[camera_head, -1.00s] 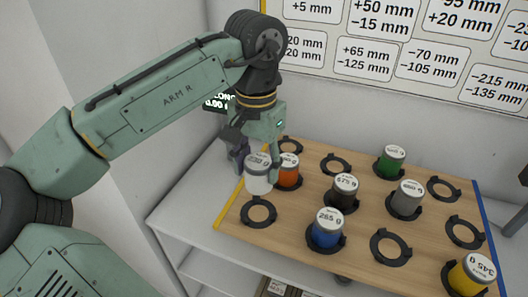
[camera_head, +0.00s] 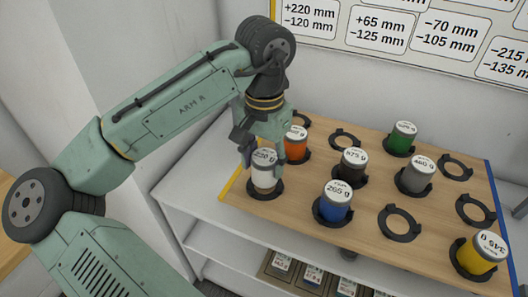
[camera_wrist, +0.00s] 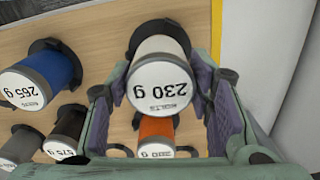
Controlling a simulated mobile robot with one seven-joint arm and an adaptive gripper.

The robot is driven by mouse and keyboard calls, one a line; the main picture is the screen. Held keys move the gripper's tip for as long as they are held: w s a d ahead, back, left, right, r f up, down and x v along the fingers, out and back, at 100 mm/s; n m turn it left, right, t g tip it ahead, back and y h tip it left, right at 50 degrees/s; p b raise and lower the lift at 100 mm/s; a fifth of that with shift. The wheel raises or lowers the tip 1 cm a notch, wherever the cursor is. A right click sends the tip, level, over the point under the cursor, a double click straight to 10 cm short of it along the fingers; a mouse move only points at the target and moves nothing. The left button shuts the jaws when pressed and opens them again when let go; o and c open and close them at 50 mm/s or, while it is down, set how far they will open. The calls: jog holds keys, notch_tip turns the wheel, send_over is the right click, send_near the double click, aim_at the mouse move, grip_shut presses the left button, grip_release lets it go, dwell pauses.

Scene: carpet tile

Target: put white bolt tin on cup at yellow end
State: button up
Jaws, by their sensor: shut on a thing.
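The white bolt tin (camera_head: 264,176), its lid marked 230 g, is upright between the fingers of my gripper (camera_head: 264,157). The gripper is shut on it; the tin and its lid also show in the wrist view (camera_wrist: 162,80). The tin's base is at the black ring cup (camera_head: 278,189) at the front of the board's yellow end (camera_head: 232,183). The ring shows around the base, and in the wrist view it lies beyond the tin (camera_wrist: 160,27). I cannot tell whether the tin rests fully on the board.
An orange tin (camera_head: 296,146) stands in the cup just behind. A blue tin (camera_head: 334,207) and a black tin (camera_head: 351,168) stand to the right. Grey, green and yellow tins are farther right. Empty cups (camera_head: 399,223) lie between them.

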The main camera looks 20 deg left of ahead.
aim_at(264, 157)
jog(key=shift+f, duration=0.45)
jog(key=shift+f+b, duration=0.45)
jog(key=shift+f, duration=0.25)
jog(key=o, duration=1.4)
notch_tip(264, 157, up, 12)
